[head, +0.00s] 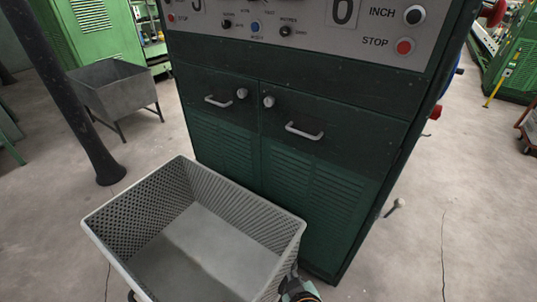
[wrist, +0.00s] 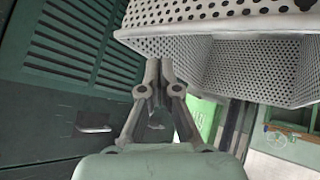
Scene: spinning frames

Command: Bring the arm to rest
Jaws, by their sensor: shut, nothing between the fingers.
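My gripper (wrist: 159,68) is in the middle of the wrist view, its two fingers together and nothing between them. Its fingertips appear close to the outer side of a grey perforated basket (wrist: 200,47); whether they touch it I cannot tell. In the head view, part of my arm (head: 298,290) shows at the bottom edge, beside the right corner of the basket (head: 190,245). The fingers are hidden in that view. The basket looks empty.
A dark green machine cabinet (head: 285,150) with two handled doors stands behind the basket. A dark post (head: 75,100) and a grey metal bin on legs (head: 115,90) are at the left. The floor at the right (head: 450,220) is largely clear.

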